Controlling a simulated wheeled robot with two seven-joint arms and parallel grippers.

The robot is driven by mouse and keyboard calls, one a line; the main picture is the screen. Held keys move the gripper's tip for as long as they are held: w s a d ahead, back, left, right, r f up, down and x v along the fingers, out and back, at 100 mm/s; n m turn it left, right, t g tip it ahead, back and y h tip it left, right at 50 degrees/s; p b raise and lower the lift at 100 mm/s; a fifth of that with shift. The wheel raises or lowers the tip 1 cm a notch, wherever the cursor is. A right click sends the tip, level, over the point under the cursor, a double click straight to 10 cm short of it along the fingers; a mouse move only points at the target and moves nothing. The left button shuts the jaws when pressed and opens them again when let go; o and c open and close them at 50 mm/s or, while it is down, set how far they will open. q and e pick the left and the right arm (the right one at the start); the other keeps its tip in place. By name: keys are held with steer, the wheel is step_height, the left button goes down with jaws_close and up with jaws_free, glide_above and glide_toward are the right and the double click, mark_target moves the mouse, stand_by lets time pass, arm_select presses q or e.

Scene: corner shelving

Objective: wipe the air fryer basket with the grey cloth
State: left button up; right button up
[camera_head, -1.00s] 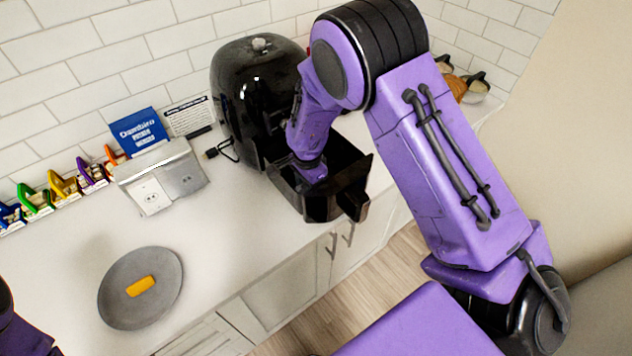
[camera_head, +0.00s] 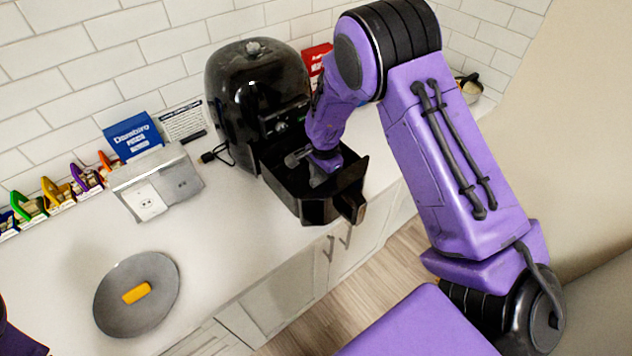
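The black air fryer (camera_head: 255,95) stands against the tiled wall with its basket (camera_head: 318,207) pulled out toward the counter's front edge. My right arm comes in from the right and reaches down into the open basket. My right gripper (camera_head: 318,172) is inside it, mostly hidden by the wrist and basket wall. A small greyish patch shows at the gripper; I cannot tell whether it is the grey cloth or part of the gripper. The cloth is not clearly seen elsewhere. Only a purple bit of my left arm shows at the bottom left corner; its gripper is out of view.
A round grey plate (camera_head: 112,312) with a yellow block (camera_head: 137,293) on it lies at the front left. A grey outlet box (camera_head: 155,185), a blue box (camera_head: 133,136) and several coloured clips stand along the wall. A red box (camera_head: 316,58) and a bowl (camera_head: 472,92) are behind my arm.

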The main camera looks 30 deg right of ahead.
mark_target(303, 192)
steer(key=shift+d, duration=0.6)
steer(key=shift+s+a+f, duration=0.1)
steer(key=shift+s+a, duration=0.1)
steer(key=shift+a, duration=1.85)
steer(key=shift+s+a+f, duration=0.1)
steer(key=shift+s+a, duration=0.1)
steer(key=shift+a, duration=1.8)
steer(key=shift+w+d+r, duration=0.1)
steer(key=shift+w+d, duration=0.05)
steer(key=shift+d, duration=0.9)
steer(key=shift+w+d+r, duration=0.1)
steer(key=shift+d, duration=0.95)
step_height(303, 192, up, 11)
